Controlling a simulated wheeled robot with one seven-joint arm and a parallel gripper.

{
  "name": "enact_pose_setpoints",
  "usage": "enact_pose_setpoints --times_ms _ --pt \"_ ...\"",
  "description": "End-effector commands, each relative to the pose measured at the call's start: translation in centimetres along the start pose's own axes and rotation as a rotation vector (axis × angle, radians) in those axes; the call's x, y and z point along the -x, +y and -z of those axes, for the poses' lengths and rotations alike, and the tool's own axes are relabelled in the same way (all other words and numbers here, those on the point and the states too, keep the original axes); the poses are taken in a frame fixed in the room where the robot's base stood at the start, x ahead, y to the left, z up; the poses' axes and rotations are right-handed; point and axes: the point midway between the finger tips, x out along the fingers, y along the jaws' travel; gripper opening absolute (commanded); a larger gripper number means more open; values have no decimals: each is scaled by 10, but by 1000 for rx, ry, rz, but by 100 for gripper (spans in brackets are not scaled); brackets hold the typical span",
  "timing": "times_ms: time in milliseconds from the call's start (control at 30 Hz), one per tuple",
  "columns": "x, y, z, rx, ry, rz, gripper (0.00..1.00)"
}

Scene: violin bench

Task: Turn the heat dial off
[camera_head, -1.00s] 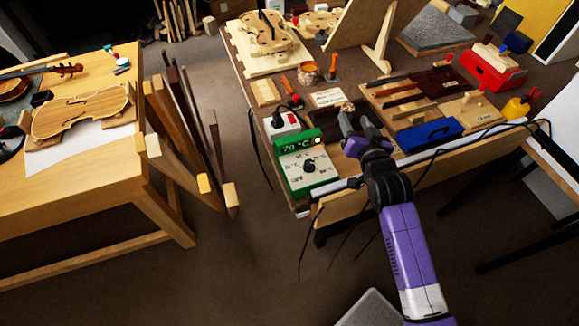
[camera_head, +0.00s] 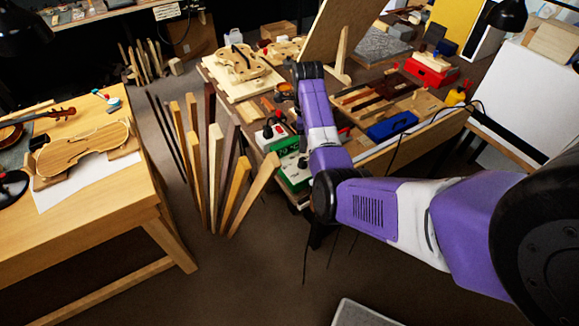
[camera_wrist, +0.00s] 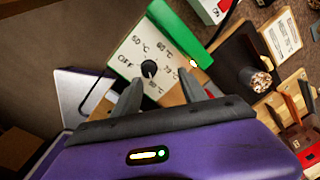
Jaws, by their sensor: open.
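The heat dial (camera_wrist: 149,68) is a small black knob on the white panel (camera_wrist: 130,50) of a green-edged control box. OFF is printed left of the knob, with temperature marks around the rest. The knob's exact setting is too small to tell. In the wrist view my gripper (camera_wrist: 160,80) is open and empty, its two grey fingers reaching toward the lower part of the panel, with the knob just beyond and between their tips. Contact cannot be told. In the head view the green box (camera_head: 293,172) is partly hidden by my arm, and my fingers are hidden.
A white socket box with a red switch (camera_head: 270,137) stands behind the green box. A jar (camera_wrist: 261,82) stands to the right in the wrist view. Upright wooden strips (camera_head: 215,175) stand left of the bench. A blue box (camera_head: 392,125) lies to the right.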

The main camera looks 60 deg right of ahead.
Motion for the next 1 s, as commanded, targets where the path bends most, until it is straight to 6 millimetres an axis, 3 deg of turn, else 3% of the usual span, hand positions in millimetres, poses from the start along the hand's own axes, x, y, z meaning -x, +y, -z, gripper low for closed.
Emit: enact_pose_setpoints --times_ms 100,267,700,1000 --pt "2 16 4 -105 18 -66 50" --pt "-4 19 4 -152 22 -76 50" --pt "-64 23 5 -149 22 -74 50" --pt "-76 24 5 -148 21 -72 50"
